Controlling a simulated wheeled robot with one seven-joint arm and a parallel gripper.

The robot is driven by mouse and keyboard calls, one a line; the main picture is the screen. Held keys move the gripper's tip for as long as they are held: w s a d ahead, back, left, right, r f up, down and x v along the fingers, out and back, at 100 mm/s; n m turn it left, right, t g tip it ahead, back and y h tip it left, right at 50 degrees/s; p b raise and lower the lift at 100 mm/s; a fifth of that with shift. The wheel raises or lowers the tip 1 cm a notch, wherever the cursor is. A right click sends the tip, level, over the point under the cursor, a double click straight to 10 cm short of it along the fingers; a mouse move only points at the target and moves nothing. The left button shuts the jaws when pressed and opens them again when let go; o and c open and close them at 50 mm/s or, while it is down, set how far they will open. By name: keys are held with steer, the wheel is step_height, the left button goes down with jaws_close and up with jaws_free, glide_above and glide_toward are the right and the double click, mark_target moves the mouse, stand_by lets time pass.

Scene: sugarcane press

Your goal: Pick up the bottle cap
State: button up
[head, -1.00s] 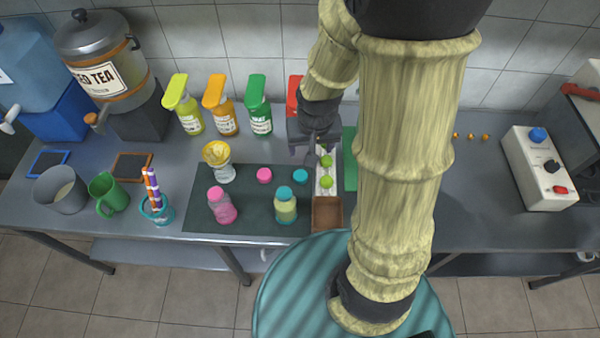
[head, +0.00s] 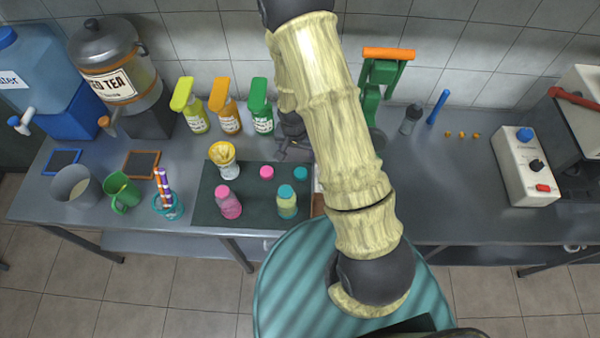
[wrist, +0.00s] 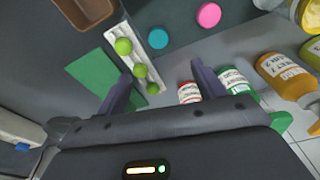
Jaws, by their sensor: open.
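Two loose caps lie on the dark mat (head: 250,188): a pink cap (head: 266,172) and a teal cap (head: 300,173). A pink bottle (head: 230,208) with a pink top and a pale yellow-green bottle (head: 287,208) with a teal top stand in front of them. My gripper (head: 281,151) is open and empty behind the loose caps, above the counter. In the wrist view, the teal cap (wrist: 158,38) shows ahead of the gap between my fingers (wrist: 162,74), and the pink cap (wrist: 208,15) lies farther right.
A white tray (wrist: 112,27) with green limes lies beside the teal cap. A funnel-topped jar (head: 222,160) stands left of the pink cap. Yellow, orange and green bottles (head: 260,112) line the back. A green press with an orange handle (head: 388,54) stands behind my arm.

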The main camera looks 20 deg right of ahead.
steer(key=b, duration=0.8)
glide_above(300, 172)
steer(key=s, duration=0.1)
steer(key=f, duration=1.1)
steer(key=shift+a+f, duration=0.2)
steer(key=shift+a, duration=0.05)
steer(key=shift+a+f, duration=0.1)
steer(key=shift+f, duration=0.25)
steer(key=shift+f, duration=0.1)
steer(key=f+b, duration=0.2)
steer(key=f, duration=0.1)
steer(key=w+f+b, duration=0.1)
steer(key=f, duration=0.1)
steer(key=shift+d, duration=0.35)
steer(key=shift+s, duration=0.1)
steer(key=c, duration=1.1)
